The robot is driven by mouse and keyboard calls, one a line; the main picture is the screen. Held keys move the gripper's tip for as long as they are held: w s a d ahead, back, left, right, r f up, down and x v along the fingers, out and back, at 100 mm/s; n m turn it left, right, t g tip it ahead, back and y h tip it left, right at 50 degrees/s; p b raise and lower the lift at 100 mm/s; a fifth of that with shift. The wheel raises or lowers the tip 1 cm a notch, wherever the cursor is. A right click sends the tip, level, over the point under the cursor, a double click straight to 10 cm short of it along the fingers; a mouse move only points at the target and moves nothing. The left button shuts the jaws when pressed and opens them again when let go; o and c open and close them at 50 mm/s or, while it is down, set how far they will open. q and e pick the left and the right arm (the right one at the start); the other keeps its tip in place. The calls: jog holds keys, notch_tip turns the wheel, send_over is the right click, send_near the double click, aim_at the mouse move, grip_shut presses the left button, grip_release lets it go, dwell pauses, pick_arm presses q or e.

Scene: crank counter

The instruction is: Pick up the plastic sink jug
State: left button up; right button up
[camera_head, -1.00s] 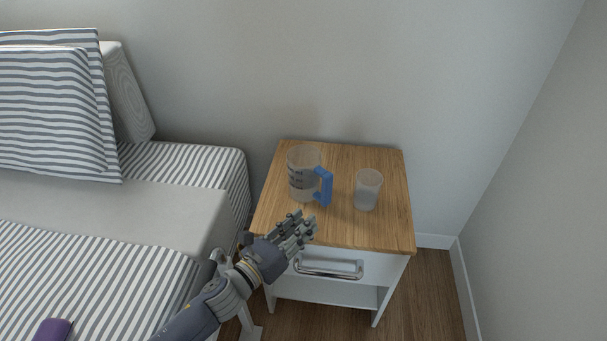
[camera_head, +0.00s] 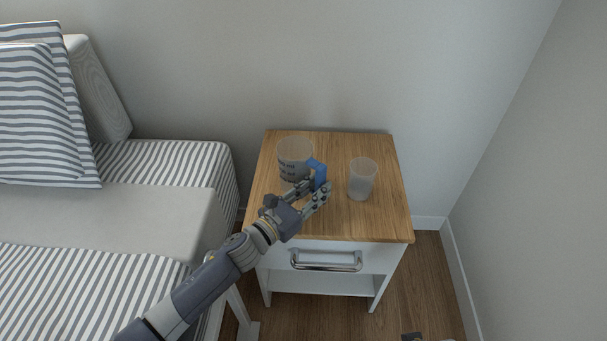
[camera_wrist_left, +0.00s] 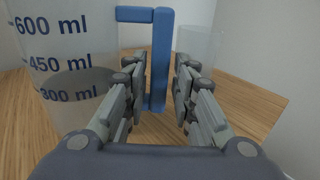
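The plastic jug (camera_head: 294,157) is clear with dark measuring marks and a blue handle (camera_head: 319,174). It stands upright on the wooden top of the nightstand. My left gripper (camera_head: 312,192) is open at the handle, coming from the front. In the left wrist view the upright blue handle (camera_wrist_left: 161,60) stands between the two open fingers (camera_wrist_left: 157,100), with a gap visible on the right side. The jug body (camera_wrist_left: 62,60) is to the left of the fingers there.
A clear cup (camera_head: 362,180) stands on the nightstand (camera_head: 375,216) just right of the jug; it also shows in the left wrist view (camera_wrist_left: 200,48). A drawer handle (camera_head: 326,261) sticks out in front.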

pick_arm(q)
jog(key=shift+w+d, duration=0.45)
jog(key=shift+w, duration=0.1)
jog(key=shift+w+d, duration=0.15)
jog(key=shift+w, duration=0.1)
jog(key=c, duration=0.6)
pick_arm(e)
jog(key=shift+r, duration=0.45)
pick_arm(q)
jog(key=shift+r, duration=0.2)
